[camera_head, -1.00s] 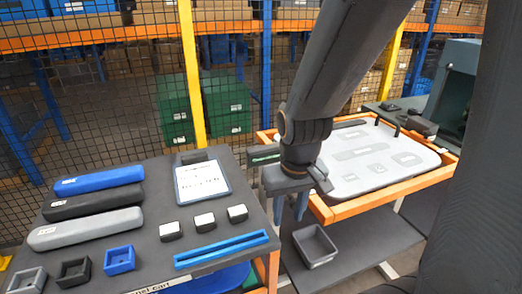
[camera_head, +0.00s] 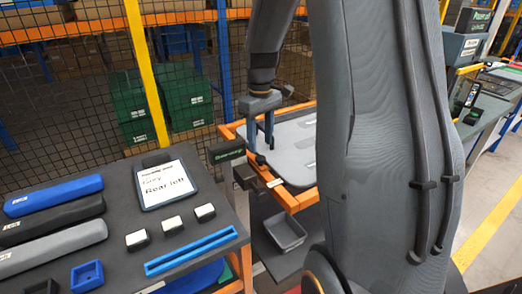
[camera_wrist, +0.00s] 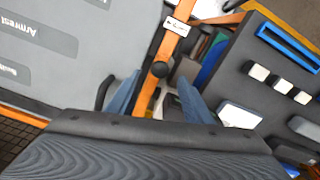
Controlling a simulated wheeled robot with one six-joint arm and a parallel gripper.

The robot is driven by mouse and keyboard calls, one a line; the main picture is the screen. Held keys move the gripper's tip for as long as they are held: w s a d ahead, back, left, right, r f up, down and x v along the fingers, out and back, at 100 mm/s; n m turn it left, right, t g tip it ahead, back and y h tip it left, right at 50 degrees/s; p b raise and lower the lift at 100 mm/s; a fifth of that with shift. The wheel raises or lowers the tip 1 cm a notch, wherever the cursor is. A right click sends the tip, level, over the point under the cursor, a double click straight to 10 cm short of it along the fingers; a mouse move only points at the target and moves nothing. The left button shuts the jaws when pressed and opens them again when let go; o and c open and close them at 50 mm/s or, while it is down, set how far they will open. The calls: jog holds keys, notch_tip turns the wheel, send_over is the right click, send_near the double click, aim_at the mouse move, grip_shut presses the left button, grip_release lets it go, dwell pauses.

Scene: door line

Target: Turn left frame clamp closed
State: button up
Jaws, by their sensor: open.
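The left frame clamp appears as a dark round knob (camera_wrist: 160,69) on the orange frame bar (camera_wrist: 172,45) in the wrist view. In the head view a small dark part (camera_head: 260,160) shows beside the fingertips on the frame's left side. My gripper (camera_head: 260,146) is open and points down over this side. In the wrist view its two blue fingers (camera_wrist: 158,92) straddle the bar, with the knob just beyond them in the picture. Contact cannot be told. A dark curved piece (camera_wrist: 102,93) is partly hidden behind the left finger. How far the clamp is turned is unclear.
A grey panel (camera_head: 290,145) lies inside the orange frame. The dark cart (camera_head: 110,190) at left holds long bars, small blocks and a sign (camera_head: 167,184). A grey bin (camera_head: 285,233) sits on a lower shelf. My arm hides the frame's right part.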

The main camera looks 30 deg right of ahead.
aim_at(261, 157)
jog(key=shift+f+p, duration=0.55)
jog(key=shift+f, duration=1.9)
grip_shut()
